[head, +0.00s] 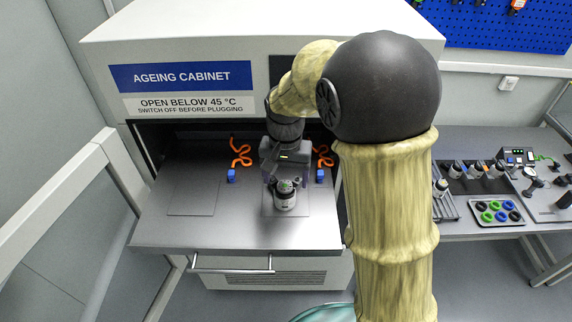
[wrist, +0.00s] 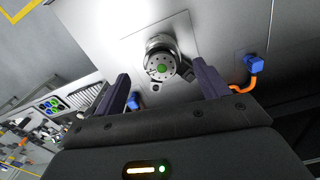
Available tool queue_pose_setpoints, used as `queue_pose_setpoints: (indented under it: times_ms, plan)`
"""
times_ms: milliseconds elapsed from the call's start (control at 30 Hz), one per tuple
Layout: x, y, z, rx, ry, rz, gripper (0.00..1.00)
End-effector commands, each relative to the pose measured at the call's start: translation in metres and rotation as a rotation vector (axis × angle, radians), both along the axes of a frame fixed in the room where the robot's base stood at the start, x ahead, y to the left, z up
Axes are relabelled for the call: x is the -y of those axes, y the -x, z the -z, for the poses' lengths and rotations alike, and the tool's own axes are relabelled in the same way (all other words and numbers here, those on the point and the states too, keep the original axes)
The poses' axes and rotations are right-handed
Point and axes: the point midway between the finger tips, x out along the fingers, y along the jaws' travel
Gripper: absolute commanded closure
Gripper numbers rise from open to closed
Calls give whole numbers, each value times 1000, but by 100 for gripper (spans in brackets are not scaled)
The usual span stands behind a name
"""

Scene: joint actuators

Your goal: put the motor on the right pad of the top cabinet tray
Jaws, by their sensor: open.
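The motor (head: 285,196), a short silver cylinder with a green dot on top, stands upright on the right pad (head: 302,209) of the pulled-out top cabinet tray (head: 235,232). It also shows in the wrist view (wrist: 161,62), with the pad (wrist: 184,28) around its base. My gripper (head: 283,183) is open just behind and above the motor in the head view. In the wrist view its two fingers (wrist: 161,72) are spread to either side, and the motor lies ahead of the tips, apart from them. The left pad (head: 193,198) is bare.
Blue plugs on orange cables lie at the back of the tray, one left (head: 231,175) and one right (head: 320,175) of my gripper. The ageing cabinet (head: 185,100) overhangs the tray's rear. A side table (head: 470,234) with parts stands at the right. The tray's front is clear.

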Motion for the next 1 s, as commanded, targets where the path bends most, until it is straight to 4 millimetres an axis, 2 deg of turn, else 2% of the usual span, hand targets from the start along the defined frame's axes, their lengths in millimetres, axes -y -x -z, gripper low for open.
queue_pose_setpoints:
  times_ms: [100,300,1000]
  plan:
    - [-1,-1,-23,5,-2,-1,26]
    - [-1,0,-48,2,-1,0,26]
    - [0,0,-51,0,0,0,26]
